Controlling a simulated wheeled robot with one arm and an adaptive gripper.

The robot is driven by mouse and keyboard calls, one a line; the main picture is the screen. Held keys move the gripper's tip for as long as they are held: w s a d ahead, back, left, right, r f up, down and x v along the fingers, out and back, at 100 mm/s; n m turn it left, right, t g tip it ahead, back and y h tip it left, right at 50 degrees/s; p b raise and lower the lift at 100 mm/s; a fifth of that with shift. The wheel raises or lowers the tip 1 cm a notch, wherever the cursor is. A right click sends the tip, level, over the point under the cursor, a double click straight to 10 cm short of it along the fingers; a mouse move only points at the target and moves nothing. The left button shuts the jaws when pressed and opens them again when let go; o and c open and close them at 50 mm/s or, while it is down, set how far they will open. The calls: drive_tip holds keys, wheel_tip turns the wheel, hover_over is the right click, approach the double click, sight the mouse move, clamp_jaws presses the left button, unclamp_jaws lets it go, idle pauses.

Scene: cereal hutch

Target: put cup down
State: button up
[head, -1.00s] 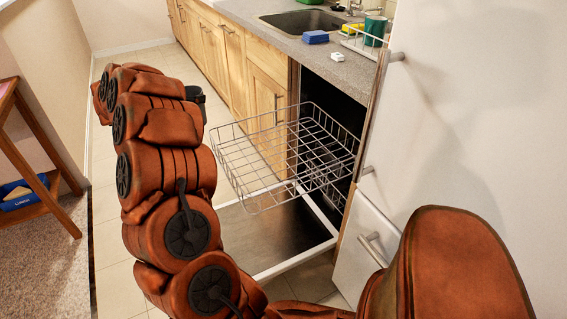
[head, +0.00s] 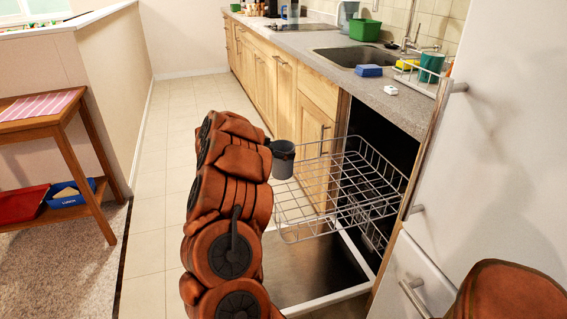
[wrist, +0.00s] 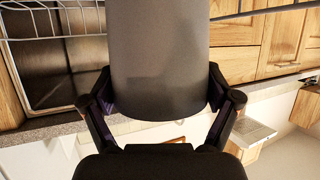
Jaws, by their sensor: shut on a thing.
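A dark grey cup (head: 283,162) is at the end of my arm in the head view, at the far left corner of the pulled-out wire dishwasher rack (head: 345,190). I cannot tell whether it is over the rack or just beside it. In the wrist view the grey cup (wrist: 158,50) fills the upper middle. My gripper (wrist: 160,98) is shut on it, one finger at each side. Part of the rack (wrist: 50,38) shows at upper left there. In the head view my arm hides most of the gripper.
The open dishwasher door (head: 300,275) lies low under the rack. The counter (head: 385,95) holds a blue sponge box (head: 369,71), a teal mug (head: 431,66) and a green tub (head: 364,30). A white fridge (head: 510,150) stands at right. A wooden side table (head: 40,112) is at left; the tiled floor between is clear.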

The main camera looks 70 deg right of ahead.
drive_tip(key=shift+f+b, duration=0.45)
drive_tip(key=shift+f, duration=1.35)
drive_tip(key=o, duration=1.1)
drive_tip(key=shift+f, duration=0.15)
drive_tip(key=shift+w+a+r, duration=0.2)
drive_tip(key=shift+a+r, duration=0.1)
drive_tip(key=p+v, duration=0.2)
drive_tip(key=v, duration=0.9)
drive_tip(key=shift+a, duration=0.2)
